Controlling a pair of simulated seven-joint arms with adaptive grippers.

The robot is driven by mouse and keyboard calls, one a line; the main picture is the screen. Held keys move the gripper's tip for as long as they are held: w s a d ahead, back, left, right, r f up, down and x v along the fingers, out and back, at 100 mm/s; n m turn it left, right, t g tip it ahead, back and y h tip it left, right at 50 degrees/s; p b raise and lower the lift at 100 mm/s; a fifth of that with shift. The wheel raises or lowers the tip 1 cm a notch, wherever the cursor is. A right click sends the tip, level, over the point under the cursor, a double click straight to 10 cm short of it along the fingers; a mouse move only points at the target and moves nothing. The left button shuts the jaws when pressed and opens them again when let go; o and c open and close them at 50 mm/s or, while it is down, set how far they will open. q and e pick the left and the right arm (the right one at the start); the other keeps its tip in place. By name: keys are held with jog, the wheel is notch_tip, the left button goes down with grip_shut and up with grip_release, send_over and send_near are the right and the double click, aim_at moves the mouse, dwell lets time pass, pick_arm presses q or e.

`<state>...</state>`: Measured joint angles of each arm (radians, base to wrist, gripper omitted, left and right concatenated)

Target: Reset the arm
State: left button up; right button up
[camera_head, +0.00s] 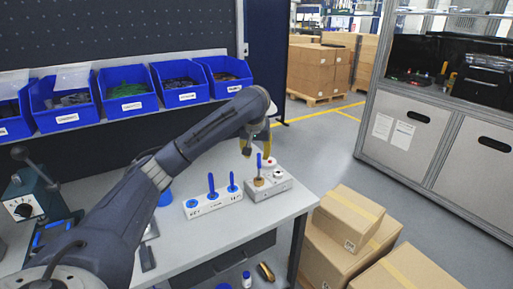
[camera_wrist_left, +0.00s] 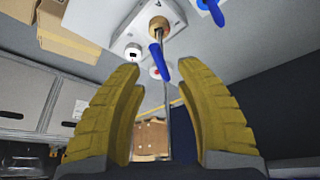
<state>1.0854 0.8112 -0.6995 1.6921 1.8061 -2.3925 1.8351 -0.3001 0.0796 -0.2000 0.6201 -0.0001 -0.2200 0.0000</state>
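My left gripper (camera_head: 257,150) is above the right end of the workbench, its yellow fingers pointing down. In the left wrist view the fingers (camera_wrist_left: 160,72) are spread wide with nothing gripped. Just below it is a light grey machined housing (camera_head: 268,190) with a brass-coloured round piece (camera_head: 259,181). A blue-handled tool (camera_head: 259,161) stands upright in that piece. In the left wrist view the blue handle (camera_wrist_left: 158,62) and a thin metal rod appear between the fingers, touching neither. My right gripper is not in view.
Blue bins (camera_head: 127,92) line the shelf behind. A dark machine (camera_head: 35,195) sits at the bench's left.

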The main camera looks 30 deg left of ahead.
pick_arm(q)
jog(key=shift+v, duration=1.4)
